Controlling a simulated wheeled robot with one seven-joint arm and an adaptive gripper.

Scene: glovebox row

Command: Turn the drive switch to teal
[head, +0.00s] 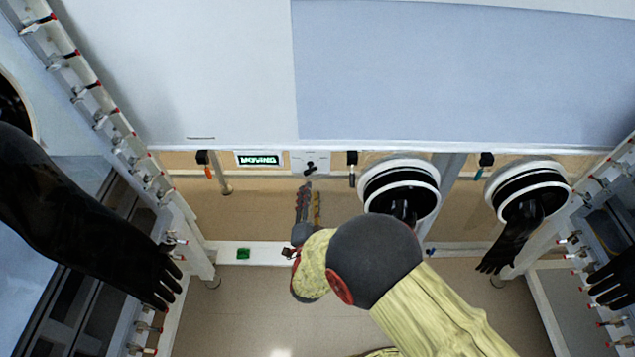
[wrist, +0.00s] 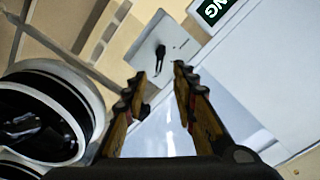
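The drive switch (wrist: 161,58) is a black lever on a pale square plate in the wrist view. In the head view it shows as a small dark knob (head: 310,168) on a white plate under the front edge of the glovebox. No teal mark is clear on the plate. My gripper (wrist: 158,78) is open and empty, its fingertips pointing at the switch plate, with the lever just beyond the gap between them. In the head view my gripper (head: 308,188) is just below the switch. I cannot tell whether a fingertip touches the plate.
A lit display (head: 258,159) reading "MOVING" is left of the switch. A black glove port (head: 399,190) is close on the right, another (head: 528,192) farther right. Small black holders carry an orange piece (head: 208,172) and a teal piece (head: 480,172). A green item (head: 243,254) is on the lower rail.

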